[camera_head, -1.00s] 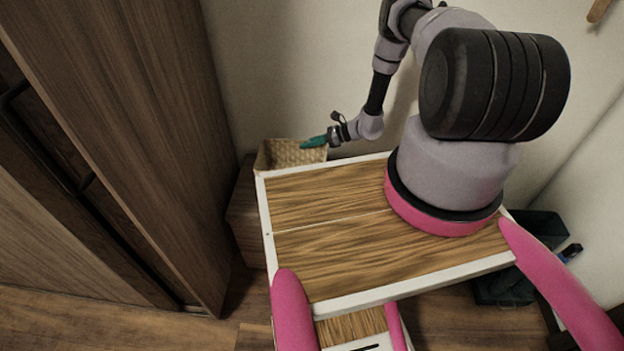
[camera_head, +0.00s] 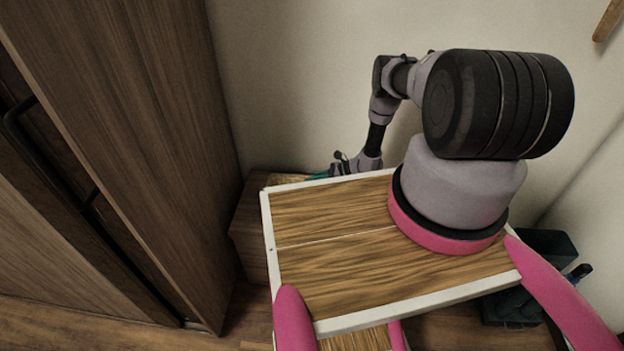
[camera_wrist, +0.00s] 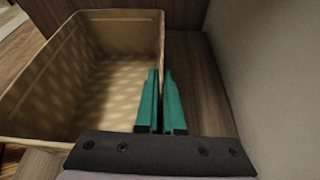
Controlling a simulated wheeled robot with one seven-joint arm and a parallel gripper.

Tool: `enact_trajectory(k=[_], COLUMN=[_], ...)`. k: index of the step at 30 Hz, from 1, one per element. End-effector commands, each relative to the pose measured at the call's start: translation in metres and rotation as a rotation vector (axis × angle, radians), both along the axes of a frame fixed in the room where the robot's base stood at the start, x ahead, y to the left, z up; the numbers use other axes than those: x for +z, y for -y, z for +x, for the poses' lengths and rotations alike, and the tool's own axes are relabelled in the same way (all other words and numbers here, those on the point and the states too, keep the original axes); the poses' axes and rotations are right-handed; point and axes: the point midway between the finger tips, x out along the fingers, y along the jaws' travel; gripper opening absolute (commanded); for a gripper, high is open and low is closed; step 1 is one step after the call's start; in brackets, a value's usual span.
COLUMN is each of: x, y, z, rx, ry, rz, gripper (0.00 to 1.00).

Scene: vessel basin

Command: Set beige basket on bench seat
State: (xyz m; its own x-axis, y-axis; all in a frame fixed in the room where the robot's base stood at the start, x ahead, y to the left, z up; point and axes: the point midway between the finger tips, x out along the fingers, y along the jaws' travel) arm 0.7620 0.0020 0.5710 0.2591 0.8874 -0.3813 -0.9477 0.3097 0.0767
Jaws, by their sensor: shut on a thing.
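The beige basket (camera_wrist: 85,84) is a woven box with an open top, upright in the left of the wrist view. In the head view only a small part of the basket (camera_head: 287,178) shows behind my wooden top. My gripper (camera_wrist: 161,82) has green fingers shut on the basket's near right wall, one on each side of it. The gripper also shows in the head view (camera_head: 318,176), low by the wall. The bench seat (camera_wrist: 190,72) is dark brown wood beside the basket. I cannot tell whether the basket's base touches it.
A tall wooden wardrobe (camera_head: 130,130) stands at the left in the head view. A pale wall (camera_wrist: 265,75) rises close on the right of the gripper. Dark bins (camera_head: 540,255) stand on the floor at the right.

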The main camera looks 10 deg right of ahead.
Motion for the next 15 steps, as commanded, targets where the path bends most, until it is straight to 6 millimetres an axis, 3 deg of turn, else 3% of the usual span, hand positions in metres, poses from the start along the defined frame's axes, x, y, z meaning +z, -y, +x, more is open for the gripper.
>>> enact_trajectory(k=[6,9,15], x=[-0.0037,-0.0034,-0.0033], y=[-0.0001,-0.0001,-0.0001], z=[-0.0001,0.0000,0.0000], rx=[0.000,0.000,0.000], ry=[0.000,0.000,0.000], rz=[0.001,0.000,0.000], gripper=[0.00,0.35,0.35])
